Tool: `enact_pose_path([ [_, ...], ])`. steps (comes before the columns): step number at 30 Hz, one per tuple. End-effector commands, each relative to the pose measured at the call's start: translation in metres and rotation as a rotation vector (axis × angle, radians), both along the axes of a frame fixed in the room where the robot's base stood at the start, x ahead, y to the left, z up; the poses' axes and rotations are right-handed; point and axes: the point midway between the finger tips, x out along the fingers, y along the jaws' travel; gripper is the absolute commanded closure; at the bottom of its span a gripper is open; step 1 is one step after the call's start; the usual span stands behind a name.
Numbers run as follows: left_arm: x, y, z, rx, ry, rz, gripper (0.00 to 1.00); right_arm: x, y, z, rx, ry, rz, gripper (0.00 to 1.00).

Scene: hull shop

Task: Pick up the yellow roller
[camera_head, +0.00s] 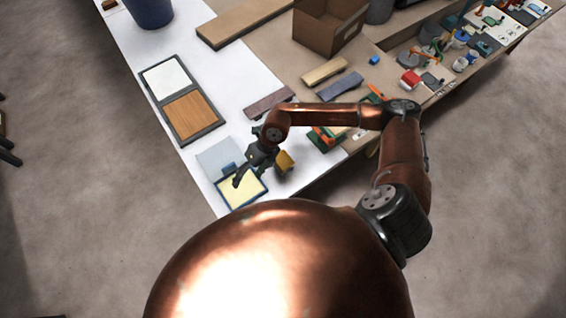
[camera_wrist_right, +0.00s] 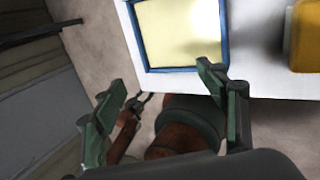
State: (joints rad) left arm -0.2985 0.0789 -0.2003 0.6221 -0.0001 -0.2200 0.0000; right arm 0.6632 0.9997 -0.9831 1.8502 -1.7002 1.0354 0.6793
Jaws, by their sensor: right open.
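A yellow thing (camera_head: 285,160), which I take for the yellow roller, lies on the white table part just right of my right gripper (camera_head: 258,172). The arm and gripper hide part of it. In the right wrist view a yellow body (camera_wrist_right: 307,38) is cut off by the right edge, outside the fingers. My right gripper (camera_wrist_right: 160,82) is open, with nothing between its green fingers, near a blue-rimmed tray (camera_head: 227,205) with a pale yellow inside. A small dark claw (camera_wrist_right: 138,104) low in the right wrist view looks like my left gripper; its jaws are unclear.
A grey-blue panel (camera_head: 212,158) lies beside the tray. A dark frame (camera_head: 155,92) with white and wood panels lies farther back. Boards, a cardboard box (camera_head: 318,32), a blue bucket (camera_head: 150,10) and a red roll (camera_head: 409,80) stand farther off. The table's front edge is close.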

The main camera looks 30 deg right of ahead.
Motion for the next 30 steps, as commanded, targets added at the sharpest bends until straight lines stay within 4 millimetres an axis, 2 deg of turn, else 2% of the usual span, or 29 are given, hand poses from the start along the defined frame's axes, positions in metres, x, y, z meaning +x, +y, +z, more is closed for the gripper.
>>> enact_pose_path([
  [1,0.000,0.000,0.000,0.000,0.000,0.000,0.60,0.011,-0.040,-0.010,-0.132,-0.006,0.002,0.33],
  [3,-0.001,0.000,0.000,0.000,0.001,0.000,0.60,0.020,-0.085,-0.018,-0.281,-0.004,-0.004,0.33],
  [6,-0.001,0.000,0.000,0.000,0.001,0.000,0.60,0.028,-0.130,-0.021,-0.420,-0.001,-0.019,0.33],
  [9,-0.002,0.000,0.000,0.000,0.002,0.000,0.60,0.031,-0.152,-0.022,-0.487,0.002,-0.030,0.33],
  [20,-0.002,0.000,0.004,0.000,0.003,0.000,0.60,0.030,-0.160,-0.058,-0.501,0.005,-0.032,0.33],
  [27,-0.002,0.001,0.008,0.001,0.003,0.000,0.60,0.029,-0.163,-0.092,-0.498,0.004,-0.030,0.33],
  [30,-0.002,0.001,0.008,0.001,0.003,0.000,0.60,0.030,-0.163,-0.098,-0.498,0.003,-0.030,0.33],
])
